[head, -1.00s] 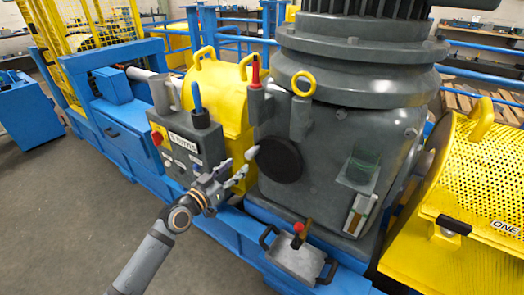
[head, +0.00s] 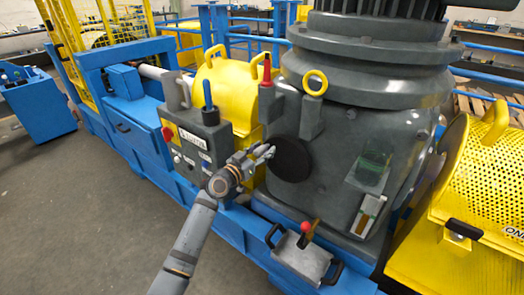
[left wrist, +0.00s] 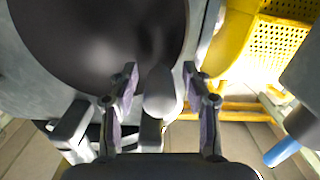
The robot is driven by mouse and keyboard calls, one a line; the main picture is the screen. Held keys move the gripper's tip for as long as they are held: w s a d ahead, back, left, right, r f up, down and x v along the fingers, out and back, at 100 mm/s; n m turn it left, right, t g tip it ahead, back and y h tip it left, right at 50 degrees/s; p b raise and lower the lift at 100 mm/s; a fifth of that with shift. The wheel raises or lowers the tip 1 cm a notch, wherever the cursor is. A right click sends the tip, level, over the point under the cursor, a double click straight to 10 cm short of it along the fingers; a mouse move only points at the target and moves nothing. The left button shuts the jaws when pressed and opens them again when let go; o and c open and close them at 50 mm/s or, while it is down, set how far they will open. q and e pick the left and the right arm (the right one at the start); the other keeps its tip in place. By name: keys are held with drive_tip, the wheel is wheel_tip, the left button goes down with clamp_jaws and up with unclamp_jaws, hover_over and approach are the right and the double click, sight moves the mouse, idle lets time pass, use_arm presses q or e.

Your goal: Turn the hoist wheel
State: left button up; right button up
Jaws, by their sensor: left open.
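The hoist wheel is a dark round disc (head: 291,160) on the front of the large grey gear housing. In the left wrist view the disc (left wrist: 85,40) fills the upper left. Its pale grey handle knob (left wrist: 161,95) points toward the camera, between the two fingers of my left gripper (left wrist: 159,82). The fingers are open, with a gap visible on each side of the knob. In the head view my left gripper (head: 262,154) is at the left edge of the wheel and hides most of the knob. My right gripper is not in view.
A grey control box (head: 190,143) with a red switch stands left of the gripper. A grey plate (head: 301,258) with a red-knobbed lever sits below the wheel. Yellow guards (head: 476,215) flank the housing. Open floor (head: 80,220) lies at the left.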

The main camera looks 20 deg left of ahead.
use_arm(q)
clamp_jaws()
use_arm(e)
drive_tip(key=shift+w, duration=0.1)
use_arm(q)
drive_tip(key=m+b, duration=0.1)
drive_tip(key=d+r+m+b, duration=0.1)
drive_tip(key=m+b, duration=0.1)
drive_tip(key=shift+s+d+r+m, duration=0.15)
drive_tip(key=shift+s+r+m, duration=0.1)
drive_tip(key=shift+m, duration=0.05)
drive_tip(key=shift+d+r, duration=0.1)
drive_tip(key=shift+r, duration=0.15)
unclamp_jaws()
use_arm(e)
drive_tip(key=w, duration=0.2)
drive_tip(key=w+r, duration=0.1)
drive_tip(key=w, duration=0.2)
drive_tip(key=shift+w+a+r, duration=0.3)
use_arm(q)
drive_tip(key=v, duration=1.2)
